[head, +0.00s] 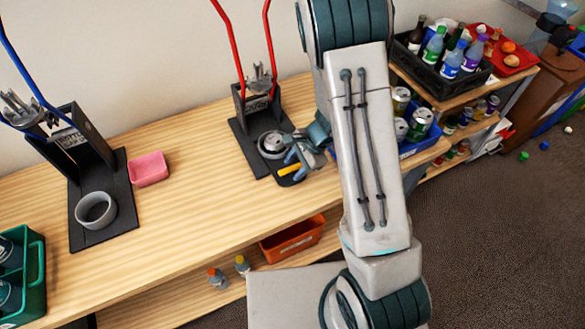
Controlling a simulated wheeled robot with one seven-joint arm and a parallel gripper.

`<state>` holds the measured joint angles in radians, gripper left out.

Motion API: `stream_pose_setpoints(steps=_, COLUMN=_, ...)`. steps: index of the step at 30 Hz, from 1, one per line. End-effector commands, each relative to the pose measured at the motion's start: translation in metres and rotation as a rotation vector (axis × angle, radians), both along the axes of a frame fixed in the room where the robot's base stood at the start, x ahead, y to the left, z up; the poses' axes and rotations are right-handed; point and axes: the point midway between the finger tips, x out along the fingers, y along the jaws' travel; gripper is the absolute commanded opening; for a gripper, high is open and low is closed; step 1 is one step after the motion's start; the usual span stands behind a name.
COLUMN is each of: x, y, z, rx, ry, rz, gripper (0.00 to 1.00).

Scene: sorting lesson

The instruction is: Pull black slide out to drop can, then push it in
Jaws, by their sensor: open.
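A black stand with red upright handles (235,50) stands on the wooden counter, left of my arm. On its black base (250,155) sits a grey ring (267,152); I cannot tell whether a can is inside it. A dark, rounded piece (287,182), perhaps the black slide, juts from the base's front right, with a yellow bar above it. My gripper (293,158) is open just right of the ring, over this piece; whether it touches it is unclear.
A similar stand with blue handles and a grey ring (96,211) is at left, beside a pink tray (149,169). A green crate (38,265) stands front left. Cans, including a green one (421,122), and a black bottle crate (440,88) are right of my arm. An orange bin (293,240) is below.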

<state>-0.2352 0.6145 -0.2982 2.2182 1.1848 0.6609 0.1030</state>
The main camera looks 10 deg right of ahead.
Motion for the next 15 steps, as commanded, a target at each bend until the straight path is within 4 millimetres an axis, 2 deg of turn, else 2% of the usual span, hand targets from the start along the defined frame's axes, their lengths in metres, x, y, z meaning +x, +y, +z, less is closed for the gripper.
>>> stream_pose_setpoints(steps=6, x=0.001, y=0.007, z=-0.016, rx=0.0, ry=0.0, rz=0.0, gripper=0.41)
stream_pose_setpoints(steps=15, x=0.001, y=0.008, z=-0.017, rx=0.0, ry=0.0, rz=0.001, gripper=0.41)
